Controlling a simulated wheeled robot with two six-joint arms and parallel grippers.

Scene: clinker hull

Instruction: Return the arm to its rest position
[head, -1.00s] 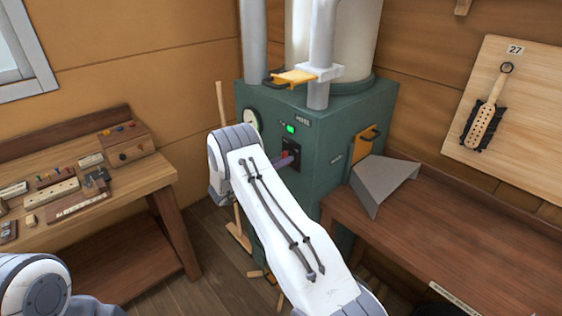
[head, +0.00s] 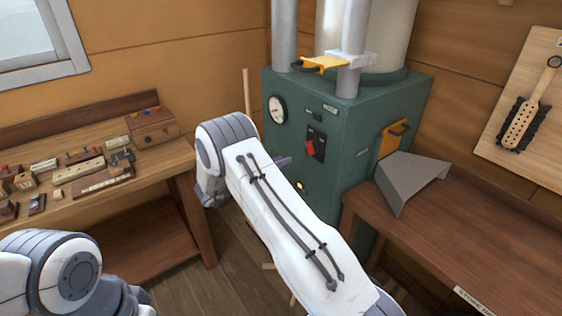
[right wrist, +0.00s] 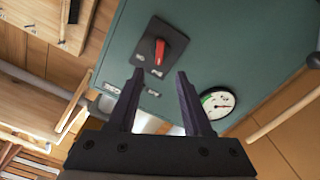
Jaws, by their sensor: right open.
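My right arm (head: 285,225) reaches across the middle of the head view toward the green machine (head: 350,130). My right gripper is mostly hidden behind the arm there, with only a purple-grey finger (head: 283,161) showing. In the right wrist view the right gripper (right wrist: 159,78) is open with nothing between its fingers. A red switch (right wrist: 162,50) on a dark plate lies beyond the fingertips, apart from them; it also shows in the head view (head: 310,137). My left arm (head: 60,275) is at the lower left, its gripper out of view.
A round gauge (head: 277,108) and a small orange light (head: 300,185) are on the machine. A workbench (head: 150,170) with small parts stands left. A brown bench (head: 440,235) with a grey sheet-metal piece (head: 408,180) stands right. A wooden pole (head: 246,92) stands beside the machine.

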